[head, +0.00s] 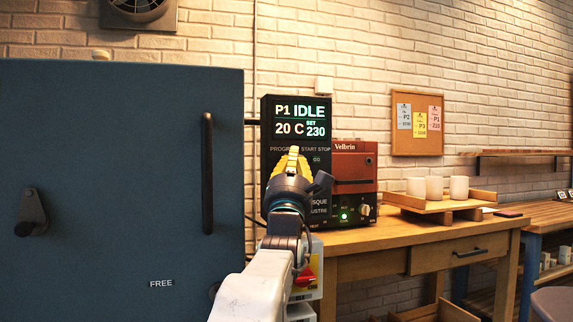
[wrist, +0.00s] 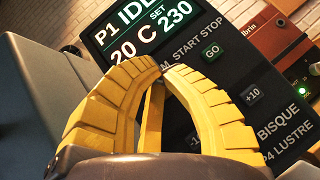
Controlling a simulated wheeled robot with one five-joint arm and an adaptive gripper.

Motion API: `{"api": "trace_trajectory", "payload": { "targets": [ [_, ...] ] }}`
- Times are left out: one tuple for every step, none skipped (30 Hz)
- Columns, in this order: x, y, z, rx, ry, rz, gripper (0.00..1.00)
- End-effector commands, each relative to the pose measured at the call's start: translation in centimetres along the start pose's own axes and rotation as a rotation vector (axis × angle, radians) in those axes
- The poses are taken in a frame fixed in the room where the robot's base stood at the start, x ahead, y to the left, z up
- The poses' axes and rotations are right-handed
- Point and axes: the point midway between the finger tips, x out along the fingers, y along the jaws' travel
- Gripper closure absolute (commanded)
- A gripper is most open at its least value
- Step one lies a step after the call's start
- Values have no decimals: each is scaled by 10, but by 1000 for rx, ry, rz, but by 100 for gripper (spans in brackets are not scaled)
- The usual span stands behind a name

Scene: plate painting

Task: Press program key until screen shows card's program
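The black control panel (head: 318,165) stands right of the blue kiln door. Its screen (head: 300,120) reads P1 IDLE, 20 C, SET 230, and the screen shows partly in the wrist view (wrist: 150,30). My gripper (head: 293,150) is in front of the panel, just under the PROGRAM label. In the wrist view its yellow fingers (wrist: 163,68) meet at the tips, with nothing held. The program key is hidden behind the fingers; I cannot tell whether they touch it. Three cards, white (head: 404,117), yellow (head: 420,124) and pink (head: 435,117), appear to read P2, P3 and P1.
A green GO key (wrist: 211,51) and +10 key (wrist: 253,94) are right of the fingers. The blue door (head: 120,180) has a black handle (head: 207,173). A red Velbrin unit (head: 354,160) and a wooden tray (head: 425,205) with three white cups stand on the table.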

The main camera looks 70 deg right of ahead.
Motion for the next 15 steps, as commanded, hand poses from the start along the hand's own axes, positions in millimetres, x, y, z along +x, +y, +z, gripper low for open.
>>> {"api": "trace_trajectory", "payload": {
  "targets": [
    [-3, -1, 0, 0, -3, 1, 100],
    [-4, -1, 1, 0, -4, 0, 100],
    [-5, 0, 2, 0, -4, 0, 100],
    [-6, 0, 3, 0, -4, -1, 100],
    [-6, 0, 4, 0, -4, -1, 100],
    [-7, 0, 4, 0, -4, -2, 100],
    [-8, 0, 5, 0, -5, -2, 100],
    [-8, 1, 6, 0, -5, -2, 100],
    [-8, 1, 6, 0, -5, -2, 100],
    [-8, 1, 7, 0, -5, -2, 100],
    [-8, 1, 7, 0, -5, -3, 100],
    [-7, 1, 7, 0, -4, -3, 100],
    [-7, 1, 7, 0, -4, -3, 100],
    [-7, 1, 7, 0, -4, -3, 100],
    [-7, 1, 7, 0, -4, -3, 100]
  ]
}}
